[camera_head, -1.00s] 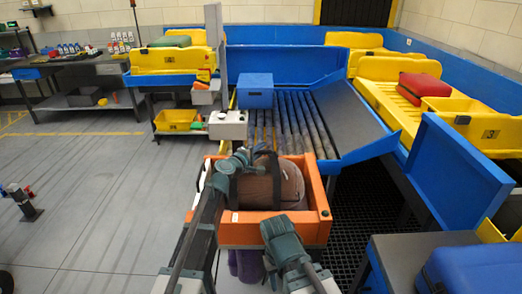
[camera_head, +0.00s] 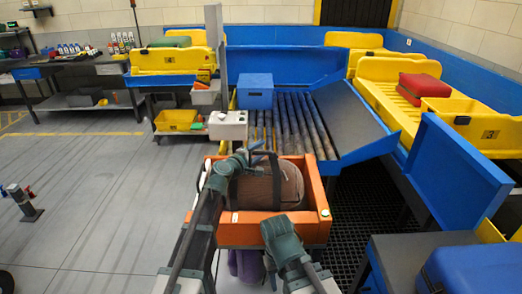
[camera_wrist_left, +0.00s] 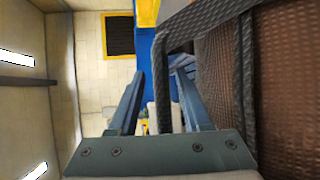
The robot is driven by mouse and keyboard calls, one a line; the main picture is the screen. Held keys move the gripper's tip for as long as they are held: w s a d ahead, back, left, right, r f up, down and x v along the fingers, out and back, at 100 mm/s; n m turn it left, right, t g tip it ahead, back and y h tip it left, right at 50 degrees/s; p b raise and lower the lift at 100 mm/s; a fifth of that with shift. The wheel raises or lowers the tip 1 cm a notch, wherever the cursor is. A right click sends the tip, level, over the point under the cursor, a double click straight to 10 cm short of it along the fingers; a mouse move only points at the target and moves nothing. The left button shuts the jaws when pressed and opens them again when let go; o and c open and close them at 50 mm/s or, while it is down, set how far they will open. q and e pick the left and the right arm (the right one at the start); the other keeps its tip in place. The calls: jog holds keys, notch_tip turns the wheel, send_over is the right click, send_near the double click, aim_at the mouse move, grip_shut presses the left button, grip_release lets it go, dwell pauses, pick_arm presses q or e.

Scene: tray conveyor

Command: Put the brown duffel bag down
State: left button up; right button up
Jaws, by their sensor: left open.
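The brown duffel bag (camera_head: 290,185) sits inside the orange tray (camera_head: 250,236), with its dark handle raised. My left gripper (camera_head: 256,152) is open at the bag's upper left, by the handle. In the left wrist view the spread fingers (camera_wrist_left: 158,100) have the dark handle strap (camera_wrist_left: 161,85) showing between them, and the brown woven bag side (camera_wrist_left: 285,80) fills the right. I cannot tell whether a finger touches the strap. My right gripper (camera_head: 277,228) is at the tray's front wall; its fingertips are not clear.
Behind the tray is a roller conveyor (camera_head: 290,125) with a blue box (camera_head: 255,91). A white control box (camera_head: 228,125) stands at the tray's back left. A blue case (camera_head: 470,270) is at the lower right. The floor at left is mostly clear.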

pick_arm(q)
jog(key=p+v, duration=0.1)
jog(key=v, duration=1)
jog(key=shift+p, duration=0.35)
pick_arm(e)
jog(key=shift+r, duration=0.9)
pick_arm(q)
jog(key=shift+s+a+f, duration=0.1)
jog(key=shift+s, duration=0.1)
pick_arm(e)
jog(key=shift+s, duration=0.1)
